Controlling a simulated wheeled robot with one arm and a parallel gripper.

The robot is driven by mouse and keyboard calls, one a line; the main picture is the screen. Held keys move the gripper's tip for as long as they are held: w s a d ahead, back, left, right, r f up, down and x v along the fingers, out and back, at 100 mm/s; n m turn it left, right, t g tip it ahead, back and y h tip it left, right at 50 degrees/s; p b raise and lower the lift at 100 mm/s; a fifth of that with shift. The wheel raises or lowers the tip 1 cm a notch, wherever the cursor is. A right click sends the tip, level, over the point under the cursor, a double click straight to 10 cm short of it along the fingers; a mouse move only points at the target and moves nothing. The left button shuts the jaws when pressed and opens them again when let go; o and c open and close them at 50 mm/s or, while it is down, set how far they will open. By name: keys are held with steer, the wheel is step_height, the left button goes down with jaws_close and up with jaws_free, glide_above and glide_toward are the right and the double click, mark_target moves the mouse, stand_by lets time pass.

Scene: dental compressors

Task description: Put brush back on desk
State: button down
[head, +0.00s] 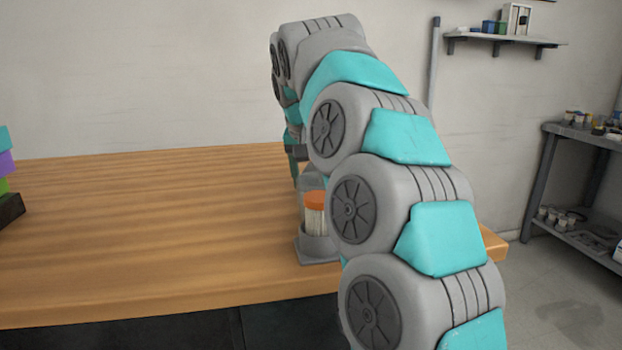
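The wooden desk (130,220) fills the left and middle of the head view. My arm rises from the lower right and bends over the desk. My gripper (294,170) is at the far end of the arm, pointing down above the desk, mostly hidden behind the arm links. I cannot tell if its fingers are open or shut.
A grey holder (318,250) with an orange-topped, whitish item (315,212) stands near the desk's front edge, partly behind my arm. Stacked coloured blocks (4,165) sit at the far left. The desk between is clear. A shelf unit (575,135) stands right.

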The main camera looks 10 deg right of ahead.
steer(key=shift+f, duration=0.1)
steer(key=shift+f, duration=0.1)
steer(key=shift+c, duration=0.7)
jaws_free()
